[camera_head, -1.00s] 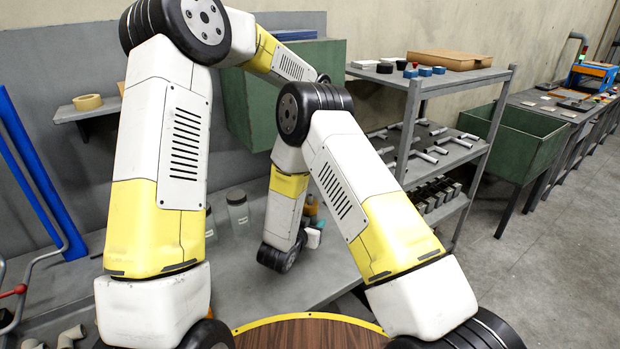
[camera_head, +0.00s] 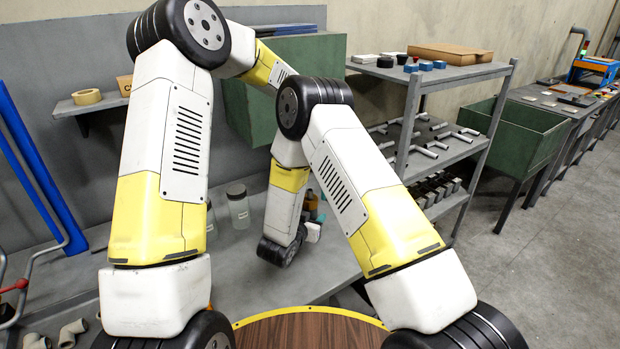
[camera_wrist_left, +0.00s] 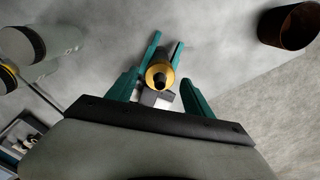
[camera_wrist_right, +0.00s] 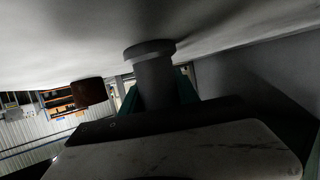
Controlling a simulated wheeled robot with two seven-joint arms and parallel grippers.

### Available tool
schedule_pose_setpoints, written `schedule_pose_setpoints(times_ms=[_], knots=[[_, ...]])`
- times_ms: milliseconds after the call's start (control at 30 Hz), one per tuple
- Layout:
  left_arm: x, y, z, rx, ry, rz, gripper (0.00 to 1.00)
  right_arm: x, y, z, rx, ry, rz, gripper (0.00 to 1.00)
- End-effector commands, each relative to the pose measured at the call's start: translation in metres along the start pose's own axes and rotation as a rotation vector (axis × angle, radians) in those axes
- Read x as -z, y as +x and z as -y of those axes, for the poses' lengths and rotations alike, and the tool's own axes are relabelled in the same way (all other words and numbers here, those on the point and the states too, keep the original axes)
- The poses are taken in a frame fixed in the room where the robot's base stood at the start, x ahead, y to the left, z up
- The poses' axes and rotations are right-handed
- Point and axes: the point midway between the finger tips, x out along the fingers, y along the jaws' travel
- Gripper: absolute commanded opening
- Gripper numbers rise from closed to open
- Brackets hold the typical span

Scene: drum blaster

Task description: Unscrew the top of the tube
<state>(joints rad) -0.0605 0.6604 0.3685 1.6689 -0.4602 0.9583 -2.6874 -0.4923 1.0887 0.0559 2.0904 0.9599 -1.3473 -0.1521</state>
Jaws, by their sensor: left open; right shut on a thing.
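The tube (camera_wrist_left: 160,75) stands seen from its end in the left wrist view, with a gold ring around a dark centre. In the right wrist view the tube (camera_wrist_right: 153,80) is a dark grey cylinder with a wider top. My right gripper (camera_wrist_right: 156,92) is shut on it from the side. My left gripper (camera_wrist_left: 159,82) is open, its teal fingers on either side of the tube's end, and I cannot tell whether they touch it. In the head view my arms hide most of the tube and both grippers; a little teal of my left gripper (camera_head: 321,212) shows.
A brown cup-like container (camera_wrist_left: 290,24) stands apart from the tube. Clear jars (camera_head: 238,206) stand on the grey bench (camera_head: 245,265) to the left. A rack (camera_head: 440,150) with fittings and a green bin (camera_head: 525,140) are at the right.

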Motion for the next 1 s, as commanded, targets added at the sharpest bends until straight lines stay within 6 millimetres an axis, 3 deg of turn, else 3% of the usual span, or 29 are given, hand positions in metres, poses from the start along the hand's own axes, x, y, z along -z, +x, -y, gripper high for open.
schedule_pose_setpoints(times_ms=[200, 533, 833, 1000], knots=[[0.000, 0.022, 0.000, 0.000, 0.001, -0.001, 0.60, 0.001, 0.000, 0.001, 0.001, 0.001, -0.002, 0.00], [0.000, 0.025, 0.000, 0.000, -0.001, 0.000, 0.60, 0.001, 0.000, 0.001, 0.001, 0.001, -0.002, 0.00], [0.000, 0.025, 0.000, 0.000, -0.001, 0.001, 0.01, 0.001, 0.000, 0.001, 0.001, 0.001, -0.002, 0.00], [0.000, 0.025, 0.000, -0.001, -0.050, 0.001, 0.00, 0.001, 0.000, 0.001, 0.001, 0.001, -0.002, 0.00]])
